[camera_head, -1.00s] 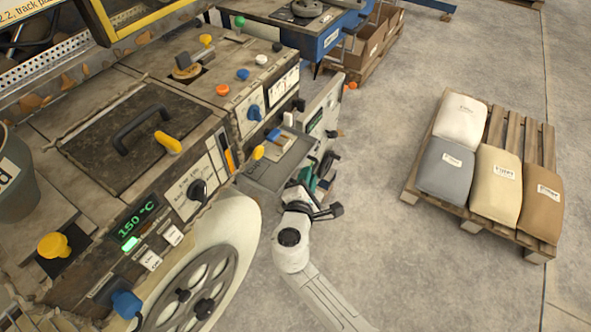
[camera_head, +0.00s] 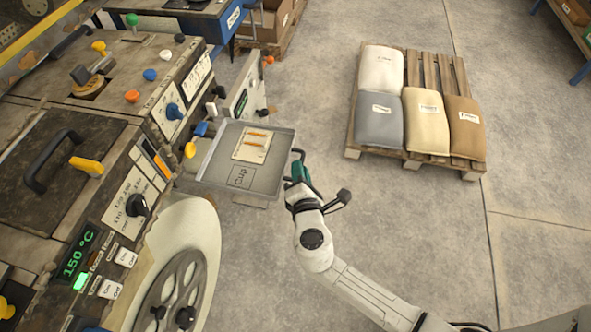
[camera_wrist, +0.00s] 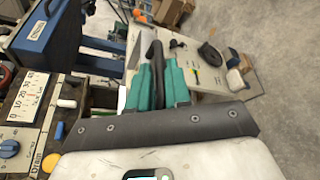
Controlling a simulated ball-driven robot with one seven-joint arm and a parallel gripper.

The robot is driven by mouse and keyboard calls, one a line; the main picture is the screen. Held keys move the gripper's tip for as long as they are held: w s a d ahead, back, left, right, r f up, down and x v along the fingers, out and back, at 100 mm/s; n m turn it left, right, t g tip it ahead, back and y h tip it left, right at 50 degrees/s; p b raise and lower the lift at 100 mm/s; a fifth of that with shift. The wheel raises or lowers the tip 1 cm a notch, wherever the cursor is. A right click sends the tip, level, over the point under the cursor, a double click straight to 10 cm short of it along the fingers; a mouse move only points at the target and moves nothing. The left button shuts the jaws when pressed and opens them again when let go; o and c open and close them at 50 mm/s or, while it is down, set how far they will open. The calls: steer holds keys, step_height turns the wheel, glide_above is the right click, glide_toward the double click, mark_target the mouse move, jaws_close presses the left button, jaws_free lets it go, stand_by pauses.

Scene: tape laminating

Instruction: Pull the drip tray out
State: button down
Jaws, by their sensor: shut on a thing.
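The drip tray (camera_head: 217,160) is a shallow grey tray with a "Cup" outline on its floor. It sticks out from the machine's side, level, over the concrete floor. My gripper (camera_head: 297,167) is at its right outer edge, teal fingers shut on the dark handle (camera_head: 299,153). In the wrist view, my gripper (camera_wrist: 157,83) has its teal fingers on both sides of the dark handle bar (camera_wrist: 155,52). How far the tray's inner end stays inside the machine is hidden.
A pale board with orange strips (camera_head: 252,143) lies in the tray. The machine (camera_head: 130,165) with knobs and a 150 °C display fills the left. A pallet with several sacks (camera_head: 352,138) stands at the upper right. The floor between is clear.

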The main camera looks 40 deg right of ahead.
steer(key=shift+f, duration=0.15)
steer(key=c, duration=1.2)
jaws_free()
steer(key=shift+o, duration=0.2)
steer(key=v, duration=1.1)
steer(key=shift+b, duration=0.4)
steer(key=shift+w, duration=0.1)
